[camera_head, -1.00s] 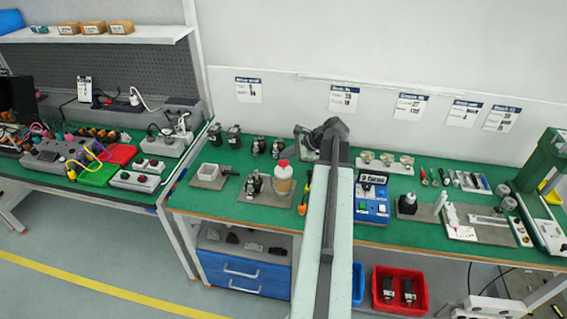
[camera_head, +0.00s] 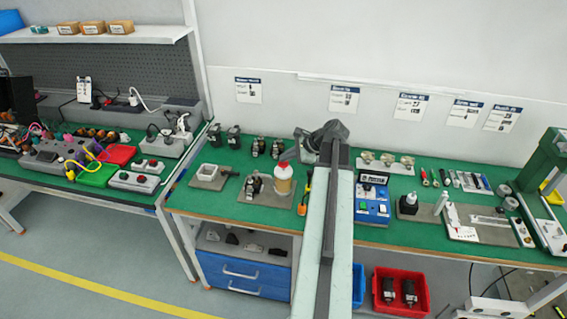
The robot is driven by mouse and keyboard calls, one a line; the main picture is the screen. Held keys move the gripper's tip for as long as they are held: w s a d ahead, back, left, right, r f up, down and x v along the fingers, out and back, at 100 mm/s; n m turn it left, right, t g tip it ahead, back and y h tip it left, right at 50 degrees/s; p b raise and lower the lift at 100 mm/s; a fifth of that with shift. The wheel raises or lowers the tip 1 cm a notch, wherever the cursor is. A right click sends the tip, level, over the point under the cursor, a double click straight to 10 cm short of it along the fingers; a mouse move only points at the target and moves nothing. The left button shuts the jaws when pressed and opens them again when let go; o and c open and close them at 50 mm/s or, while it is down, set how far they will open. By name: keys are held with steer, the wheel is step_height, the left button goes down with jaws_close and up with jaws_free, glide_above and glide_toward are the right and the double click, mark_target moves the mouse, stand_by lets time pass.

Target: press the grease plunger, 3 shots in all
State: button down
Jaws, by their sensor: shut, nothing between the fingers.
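A pale tan bottle (camera_head: 284,184) with a red top (camera_head: 284,167) stands upright on a grey mat (camera_head: 256,198) on the green bench. It looks like the grease dispenser, its red top being the plunger. A small dark metal fixture (camera_head: 253,187) stands just left of it on the same mat. My gripper (camera_head: 288,157) is shut and empty at the end of my arm. Its tip is close to the red top, just above it in the picture. I cannot tell whether they touch. My arm comes up from the bottom of the view and hides part of the bench.
A blue instrument box (camera_head: 372,204) stands right of my arm. A grey block (camera_head: 208,177) lies to the left. Some green surface between them is clear.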

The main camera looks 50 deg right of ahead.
mark_target(286, 163)
steer(key=shift+f+b, duration=0.55)
steer(key=shift+r, duration=0.1)
stand_by(0.5)
steer(key=shift+r+p, duration=1.15)
steer(key=shift+p, duration=0.15)
step_height(286, 163, up, 5)
steer(key=p, duration=0.5)
steer(key=shift+r, duration=0.1)
stand_by(1.7)
